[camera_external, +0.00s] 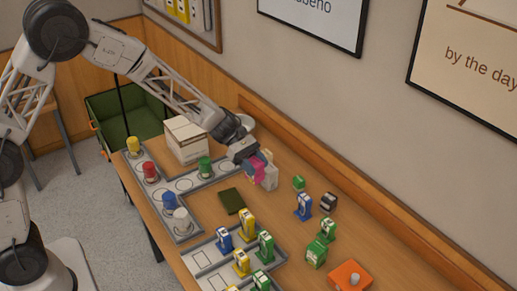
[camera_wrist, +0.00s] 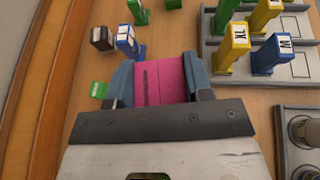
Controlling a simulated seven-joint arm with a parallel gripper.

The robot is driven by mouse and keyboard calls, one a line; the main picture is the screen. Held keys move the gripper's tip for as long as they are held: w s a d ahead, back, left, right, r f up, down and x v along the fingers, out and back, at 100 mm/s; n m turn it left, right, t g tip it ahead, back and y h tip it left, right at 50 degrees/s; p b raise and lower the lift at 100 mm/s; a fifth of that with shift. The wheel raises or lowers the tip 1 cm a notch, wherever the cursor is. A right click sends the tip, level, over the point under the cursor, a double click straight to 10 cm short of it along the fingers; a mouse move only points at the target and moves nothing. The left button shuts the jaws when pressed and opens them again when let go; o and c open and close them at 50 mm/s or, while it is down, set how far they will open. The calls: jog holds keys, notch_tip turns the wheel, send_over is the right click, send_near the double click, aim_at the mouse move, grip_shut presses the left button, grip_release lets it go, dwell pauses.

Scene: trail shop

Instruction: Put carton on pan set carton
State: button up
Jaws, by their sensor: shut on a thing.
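My gripper (camera_external: 259,166) is shut on a pink carton (camera_external: 257,168), above the right part of the table near the wall side. In the wrist view the pink carton (camera_wrist: 160,82) sits between the two blue-grey fingers, with dark lettering on its face. A pale shape beside it in the external view is partly merged with the fingers; I cannot tell its edges. A large white carton with a tan top (camera_external: 186,141) stands to the left of my gripper, at the back of the table, apart from the pink carton. Its label is not readable, and nothing shows on its top.
A grey tray with round spots (camera_external: 157,187) holds red, yellow, blue, white and green pieces. Another grey tray (camera_external: 204,264) holds several tagged stands. A dark green flat item (camera_external: 231,201), small green items and an orange box (camera_external: 350,275) lie nearby. A green crate (camera_external: 120,118) stands beyond the table.

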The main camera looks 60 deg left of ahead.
jog(key=s+a+r+n+t, duration=0.1)
jog(key=s+a+r, duration=0.1)
jog(key=s+a, duration=0.5)
jog(key=s+a+r+n+t, duration=0.1)
jog(key=s+a, duration=0.6)
jog(key=a, duration=0.9)
jog(key=s+a+r+n+t, duration=0.1)
jog(key=s+a+r, duration=0.1)
jog(key=s+a, duration=0.5)
jog(key=shift+a+r+t+y, duration=0.3)
jog(key=shift+a+r+y, duration=0.1)
jog(key=shift+a, duration=2.2)
jog(key=shift+w, duration=0.1)
send_over(186, 126)
jog(key=f, duration=0.2)
jog(key=shift+d+r, duration=0.1)
jog(key=shift+r, duration=0.15)
jog(key=shift+f, duration=1.75)
jog(key=shift+f, duration=0.15)
